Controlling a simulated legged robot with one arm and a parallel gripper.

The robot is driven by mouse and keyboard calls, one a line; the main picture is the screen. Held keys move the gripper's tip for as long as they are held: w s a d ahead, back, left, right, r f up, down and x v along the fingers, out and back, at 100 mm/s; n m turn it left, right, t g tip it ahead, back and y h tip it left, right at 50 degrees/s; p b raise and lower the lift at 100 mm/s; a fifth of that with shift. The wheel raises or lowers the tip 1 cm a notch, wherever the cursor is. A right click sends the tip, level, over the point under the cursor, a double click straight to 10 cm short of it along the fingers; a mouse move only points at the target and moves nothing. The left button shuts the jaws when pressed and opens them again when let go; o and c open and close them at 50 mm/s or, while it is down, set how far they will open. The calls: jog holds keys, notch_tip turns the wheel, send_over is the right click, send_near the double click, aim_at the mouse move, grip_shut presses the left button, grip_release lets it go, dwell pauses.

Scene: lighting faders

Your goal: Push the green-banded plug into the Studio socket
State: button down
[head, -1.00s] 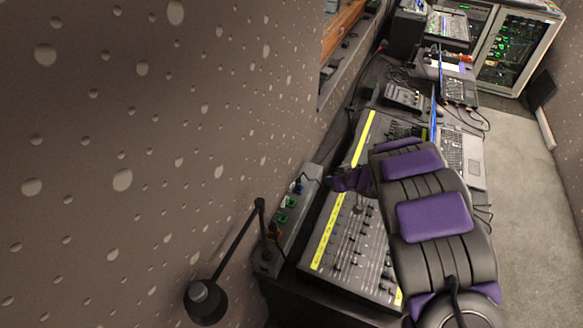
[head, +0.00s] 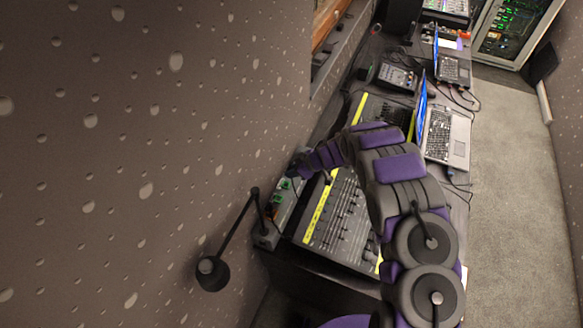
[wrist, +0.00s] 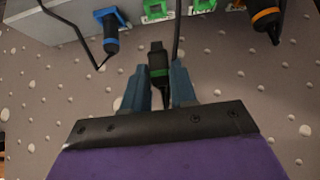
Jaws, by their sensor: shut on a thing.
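My gripper (wrist: 159,88) is shut on the green-banded plug, a black plug (wrist: 158,62) with a green ring low on its body. The plug's free end points up in the wrist view, toward the socket panel (wrist: 60,25), with a visible gap. Two green sockets, one (wrist: 157,9) above the plug and another (wrist: 203,4) to its right, look empty. No label is readable, so I cannot tell which is Studio. In the head view my gripper (head: 297,167) is at the upper end of the panel (head: 268,236); the plug is hidden there.
A blue plug (wrist: 109,30) and an orange-banded plug (wrist: 267,18) sit in the panel on either side of the green sockets, with dark cables. A lamp (head: 212,272) stands beside the panel. The fader console (head: 340,225) lies right of it; the speckled wall is left.

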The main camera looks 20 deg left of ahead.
jog(key=shift+s+a+f, duration=0.1)
jog(key=shift+a+f, duration=0.1)
jog(key=shift+f, duration=0.3)
jog(key=b+x, duration=0.1)
jog(key=x, duration=0.4)
jog(key=shift+s+b, duration=0.1)
jog(key=shift+b, duration=0.3)
jog(key=shift+d+f, duration=0.1)
jog(key=shift+f, duration=0.15)
jog(key=shift+d, duration=0.35)
jog(key=shift+d+r, duration=0.2)
jog(key=shift+d, duration=0.85)
jog(key=shift+a+f, duration=0.2)
jog(key=shift+a, duration=0.5)
jog(key=shift+a+f, duration=0.15)
jog(key=shift+a, duration=0.5)
jog(key=shift+d+r, duration=0.15)
jog(key=shift+d, duration=0.3)
jog(key=shift+d+r, duration=0.15)
jog(key=shift+d, duration=0.35)
jog(key=shift+s+a+f, duration=0.1)
jog(key=shift+a, duration=0.4)
jog(key=shift+a+f, duration=0.35)
jog(key=shift+a, duration=0.1)
jog(key=shift+d, duration=0.75)
jog(key=shift+a, duration=0.1)
